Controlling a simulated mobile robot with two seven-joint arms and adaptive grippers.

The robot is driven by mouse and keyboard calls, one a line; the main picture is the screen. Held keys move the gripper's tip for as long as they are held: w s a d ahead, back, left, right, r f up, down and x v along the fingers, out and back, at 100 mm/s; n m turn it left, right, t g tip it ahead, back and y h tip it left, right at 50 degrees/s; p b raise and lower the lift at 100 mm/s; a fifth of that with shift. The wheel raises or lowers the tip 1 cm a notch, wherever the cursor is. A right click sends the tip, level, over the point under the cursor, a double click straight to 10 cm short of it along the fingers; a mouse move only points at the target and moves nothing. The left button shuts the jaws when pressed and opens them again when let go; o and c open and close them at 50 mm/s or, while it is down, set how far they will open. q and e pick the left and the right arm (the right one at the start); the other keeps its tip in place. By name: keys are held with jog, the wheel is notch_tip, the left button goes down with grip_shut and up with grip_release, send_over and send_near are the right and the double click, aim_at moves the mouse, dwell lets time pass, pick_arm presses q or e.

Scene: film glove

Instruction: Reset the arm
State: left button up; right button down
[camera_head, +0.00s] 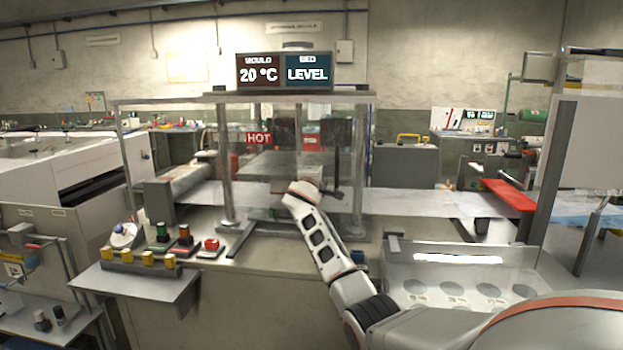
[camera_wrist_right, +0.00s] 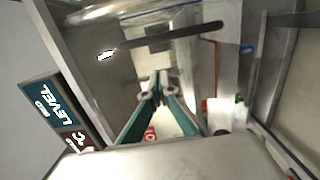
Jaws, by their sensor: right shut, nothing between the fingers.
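My right arm (camera_head: 325,245) comes in from the lower right in the head view and reaches up to the front of the clear-panelled press enclosure (camera_head: 229,165). Its gripper is hard to make out there against the machine. In the right wrist view my right gripper (camera_wrist_right: 157,77) shows its two teal-sided fingers meeting at the tips, shut with nothing between them. A dark bar (camera_wrist_right: 180,38) with a bright end lies across the view beyond the fingertips; I cannot tell whether it is touched. My left arm and gripper are not in view.
A display (camera_head: 284,72) reading 20 °C and LEVEL tops the enclosure. A red HOT sign (camera_head: 258,138) hangs in it. A button shelf (camera_head: 140,282) juts out at the left. A tray with round recesses (camera_head: 415,262) is at the right, near a red bar (camera_head: 509,194).

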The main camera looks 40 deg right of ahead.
jog(key=v, duration=0.6)
jog(key=shift+a, duration=0.45)
jog(key=shift+f, duration=0.1)
jog(key=a+f+n+t+y, duration=0.1)
jog(key=a+f+y, duration=0.1)
jog(key=a+f, duration=0.5)
jog(key=a+f+n+t+y, duration=0.1)
jog(key=a+f+y, duration=0.2)
jog(key=f, duration=0.9)
jog(key=s+a+f+y, duration=0.2)
jog(key=s+a+f, duration=0.35)
jog(key=f, duration=0.25)
jog(key=s+a+f+y, duration=0.3)
jog(key=s+a+f, duration=0.1)
jog(key=a+f, duration=0.4)
jog(key=s+a+f+m+y, duration=0.1)
jog(key=s+a+f+y, duration=0.1)
jog(key=s+a+f, duration=0.3)
jog(key=s+a+f+m+g+y, duration=0.1)
jog(key=s+a+f, duration=0.4)
jog(key=s, duration=0.9)
jog(key=s+a+f+m+g+y, duration=0.1)
jog(key=s+a+f+m+y, duration=0.2)
jog(key=s+a, duration=0.7)
notch_tip(320, 180, down, 3)
jog(key=shift+a+r+y, duration=0.2)
jog(key=shift+a+y, duration=0.15)
jog(key=shift+y, duration=0.15)
